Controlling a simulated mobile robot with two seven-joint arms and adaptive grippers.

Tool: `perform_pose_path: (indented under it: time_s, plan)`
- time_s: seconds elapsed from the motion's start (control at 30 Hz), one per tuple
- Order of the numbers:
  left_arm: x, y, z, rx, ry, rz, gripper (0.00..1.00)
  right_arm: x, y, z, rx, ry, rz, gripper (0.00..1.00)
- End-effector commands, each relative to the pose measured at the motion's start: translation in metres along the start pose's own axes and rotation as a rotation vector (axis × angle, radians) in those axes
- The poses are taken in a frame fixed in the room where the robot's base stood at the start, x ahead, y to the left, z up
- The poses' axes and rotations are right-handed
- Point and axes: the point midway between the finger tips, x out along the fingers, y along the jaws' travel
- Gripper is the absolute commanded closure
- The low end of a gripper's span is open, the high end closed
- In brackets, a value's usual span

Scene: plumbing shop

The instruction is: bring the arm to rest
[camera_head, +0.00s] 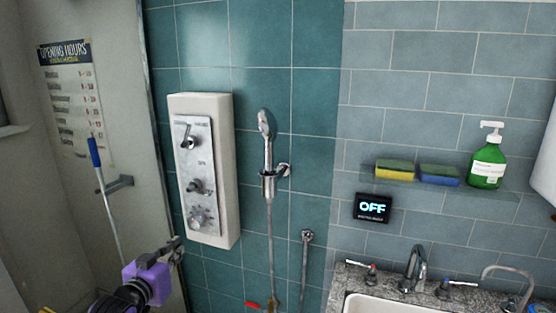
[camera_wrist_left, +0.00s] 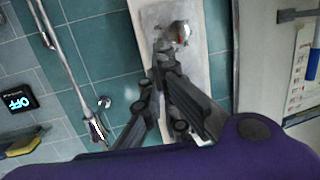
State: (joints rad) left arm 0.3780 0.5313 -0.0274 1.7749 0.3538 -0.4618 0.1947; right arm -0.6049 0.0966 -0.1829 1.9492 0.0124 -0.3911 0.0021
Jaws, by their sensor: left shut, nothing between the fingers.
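My left gripper (camera_head: 176,246) comes in from the bottom left of the head view, with a purple wrist body behind it. Its fingers are shut and empty. In the left wrist view the dark fingers (camera_wrist_left: 161,55) come together in front of the white shower panel (camera_wrist_left: 215,70). In the head view the fingers show just below the lower left of that panel (camera_head: 226,150); I cannot tell whether they touch anything. My right gripper is not in view.
A hand shower (camera_head: 265,125) hangs on the teal tiles. A blue-handled pole (camera_head: 105,195) leans by a wall bracket at left. At right are a shelf with sponges (camera_head: 395,170) and a green soap bottle (camera_head: 487,165), an OFF display (camera_head: 372,208) and a sink (camera_head: 385,304).

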Motion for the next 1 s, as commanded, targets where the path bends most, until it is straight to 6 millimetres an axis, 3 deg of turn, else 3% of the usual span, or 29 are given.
perform_pose_path:
  time_s: [0.03,0.2,0.37,0.5,0.6,0.73,0.83,1.0]
  plan:
    - [-0.017,0.011,0.040,0.022,-0.040,-0.002,1.00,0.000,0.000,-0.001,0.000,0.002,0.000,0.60]
    - [-0.079,0.044,0.149,0.098,-0.163,-0.010,1.00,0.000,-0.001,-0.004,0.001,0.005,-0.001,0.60]
    - [-0.156,0.078,0.239,0.120,-0.290,-0.020,1.00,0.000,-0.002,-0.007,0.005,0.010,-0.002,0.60]
    - [-0.234,0.107,0.305,0.087,-0.413,-0.041,1.00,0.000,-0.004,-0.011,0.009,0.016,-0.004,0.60]
    - [-0.288,0.126,0.341,0.035,-0.500,-0.062,1.00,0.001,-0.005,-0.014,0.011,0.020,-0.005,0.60]
    - [-0.342,0.141,0.374,-0.027,-0.591,-0.089,1.00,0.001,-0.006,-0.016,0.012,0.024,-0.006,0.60]
    - [-0.367,0.144,0.389,-0.049,-0.634,-0.103,1.00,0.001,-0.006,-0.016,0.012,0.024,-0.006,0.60]
    - [-0.380,0.143,0.395,-0.054,-0.656,-0.109,1.00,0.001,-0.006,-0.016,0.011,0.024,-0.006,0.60]
